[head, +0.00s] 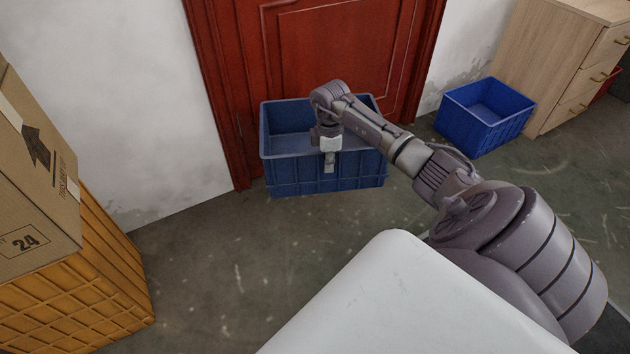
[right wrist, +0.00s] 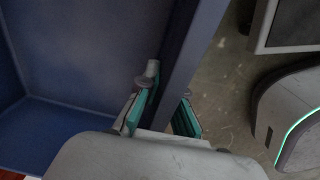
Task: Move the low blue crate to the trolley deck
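A blue crate (head: 322,173) stands on the floor against the red door in the head view. Its wall (right wrist: 178,75) and its inside also show in the right wrist view. My right gripper (head: 330,162) is at the crate's near wall, pointing down. In the right wrist view its teal-padded fingers (right wrist: 163,112) straddle this wall, one inside and one outside, close against it; it looks shut on the wall. A second, brighter blue crate (head: 468,128) stands further right. I cannot tell for sure which crate is the lower. No trolley deck can be made out for certain. My left gripper is out of view.
The red door (head: 330,50) is right behind the crate. A wooden drawer cabinet (head: 560,65) stands at the right. An orange crate (head: 75,290) with a cardboard box (head: 35,180) on it stands at the left. The floor (head: 215,260) between is clear.

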